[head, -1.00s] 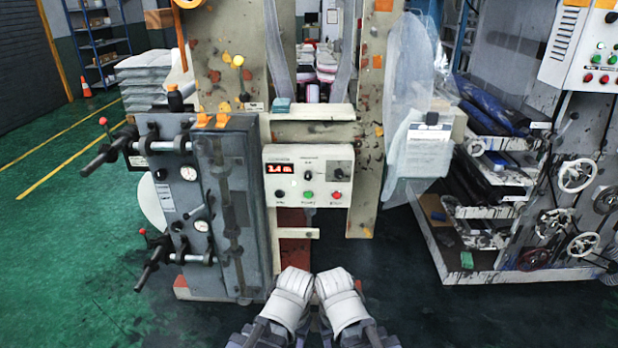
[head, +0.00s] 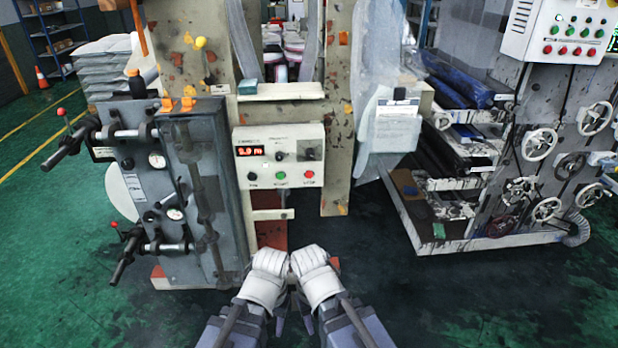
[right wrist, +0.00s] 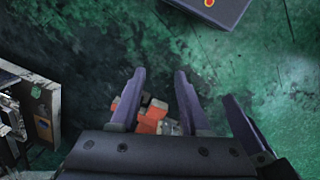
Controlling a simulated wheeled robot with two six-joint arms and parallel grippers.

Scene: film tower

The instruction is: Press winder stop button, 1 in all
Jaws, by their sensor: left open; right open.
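A pale control box (head: 279,157) is fixed to the front of the tower in the head view. It has a red lit display, two dark knobs, and a lower row with a dark, a green and a red button (head: 309,174). The small labels are too blurred to read surely; the red one seems to be the stop. My left gripper (head: 280,312) is low in the head view, open, below and apart from the box. My right gripper (right wrist: 160,75) is open and empty in the right wrist view, over the floor. Neither gripper touches a button.
A grey roller unit (head: 200,185) with projecting handles stands left of the box. At right is a rack with handwheels (head: 540,142) and another panel (head: 562,30) with several red and green buttons. A clipboard (head: 397,108) hangs between.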

